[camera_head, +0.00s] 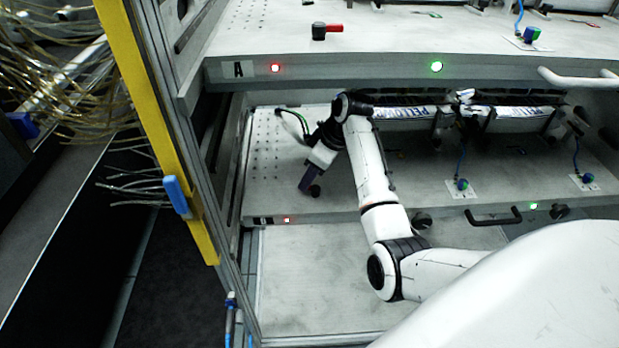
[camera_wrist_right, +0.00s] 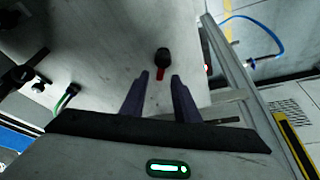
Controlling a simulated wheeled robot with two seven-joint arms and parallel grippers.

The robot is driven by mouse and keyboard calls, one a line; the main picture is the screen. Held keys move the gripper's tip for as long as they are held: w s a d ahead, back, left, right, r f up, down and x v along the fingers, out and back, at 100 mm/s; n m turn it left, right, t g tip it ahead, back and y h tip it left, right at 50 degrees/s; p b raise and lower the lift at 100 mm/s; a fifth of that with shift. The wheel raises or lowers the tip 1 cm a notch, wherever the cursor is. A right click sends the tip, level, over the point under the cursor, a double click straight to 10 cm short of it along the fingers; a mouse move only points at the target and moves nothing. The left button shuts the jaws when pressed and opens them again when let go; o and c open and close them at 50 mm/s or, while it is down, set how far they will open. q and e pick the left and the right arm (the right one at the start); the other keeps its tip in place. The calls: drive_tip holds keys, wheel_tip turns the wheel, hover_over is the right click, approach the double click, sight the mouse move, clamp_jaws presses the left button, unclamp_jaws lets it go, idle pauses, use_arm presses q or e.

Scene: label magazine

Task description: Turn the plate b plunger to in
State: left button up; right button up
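The plate b plunger (camera_wrist_right: 162,56) is a black round knob with a short red lever, seen in the right wrist view. In the head view a black knob (camera_head: 315,190) shows on the lower plate (camera_head: 350,203), close beside my right gripper (camera_head: 306,185); its red part is hidden there. In the wrist view my right gripper (camera_wrist_right: 160,75) is open, its two dark fingers apart. The plunger appears just beyond the fingertips, roughly centred in the gap. Whether a finger touches it I cannot tell. My left gripper is not in view.
The upper plate A (camera_head: 400,42) overhangs behind, with its own red-levered plunger (camera_head: 319,31). White label rolls (camera_head: 513,112) and a black handle (camera_head: 495,216) lie right of my arm. A yellow frame post (camera_head: 155,130) stands left. The lower plate's left part is mostly clear.

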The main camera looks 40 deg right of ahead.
drive_tip(key=shift+w+f, duration=0.1)
drive_tip(key=shift+f, duration=0.45)
drive_tip(key=shift+c, duration=0.3)
clamp_jaws()
